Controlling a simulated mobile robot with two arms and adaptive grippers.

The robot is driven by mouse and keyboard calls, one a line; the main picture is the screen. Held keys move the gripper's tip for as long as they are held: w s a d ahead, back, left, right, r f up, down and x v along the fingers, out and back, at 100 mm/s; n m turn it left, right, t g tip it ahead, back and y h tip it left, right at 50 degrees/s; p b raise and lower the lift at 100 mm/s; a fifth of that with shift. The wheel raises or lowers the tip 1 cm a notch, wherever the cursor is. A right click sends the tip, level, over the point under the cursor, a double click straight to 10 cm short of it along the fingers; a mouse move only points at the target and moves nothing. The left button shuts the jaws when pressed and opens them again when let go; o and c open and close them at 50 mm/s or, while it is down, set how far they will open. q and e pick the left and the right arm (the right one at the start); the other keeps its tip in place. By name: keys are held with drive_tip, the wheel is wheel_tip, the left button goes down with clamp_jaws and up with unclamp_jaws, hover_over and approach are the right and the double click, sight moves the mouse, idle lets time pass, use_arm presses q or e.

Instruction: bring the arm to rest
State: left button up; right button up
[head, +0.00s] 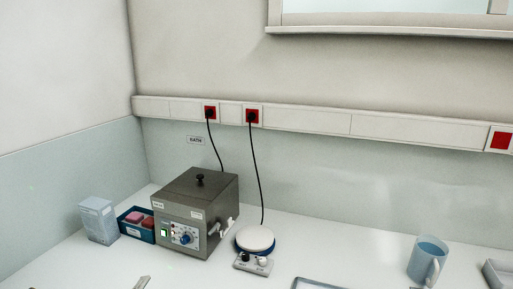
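Neither of my grippers can be made out in the head view, and no arm of mine is clearly seen. A small grey piece (142,283) shows at the bottom edge, left of the middle. It is cut off by the frame, and I cannot tell what it is.
On the white bench (205,272) stand a pale box (98,221), a blue tray (131,229) with pink items, a grey water bath (192,220), a round-topped plate device (255,241) and a blue mug (428,260). Trays (312,284) (497,272) are cut off. Cords hang from red sockets.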

use_arm(q)
drive_tip(key=s+f+n+g+y, duration=0.4)
drive_tip(key=s+f+n+g, duration=0.3)
drive_tip(key=s+f+n, duration=0.5)
drive_tip(key=s+d+f+n+g+h, duration=0.1)
drive_tip(key=s+d+g+h, duration=0.4)
drive_tip(key=s, duration=1.2)
wheel_tip(320, 180, down, 28)
drive_tip(key=s+d+g+y+b, duration=0.2)
drive_tip(key=d+g+b, duration=0.1)
drive_tip(key=s+a+f+b, duration=0.1)
drive_tip(key=s+f, duration=0.7)
drive_tip(key=f, duration=0.2)
drive_tip(key=s+a+f+g+b, duration=0.1)
drive_tip(key=s+a+f, duration=0.1)
drive_tip(key=s+f, duration=0.7)
drive_tip(key=shift+s+a+f, duration=0.25)
drive_tip(key=shift+f, duration=0.4)
use_arm(e)
drive_tip(key=f, duration=0.5)
drive_tip(key=shift+s+d+f, duration=0.15)
drive_tip(key=shift+s+d, duration=0.05)
drive_tip(key=shift+d, duration=0.1)
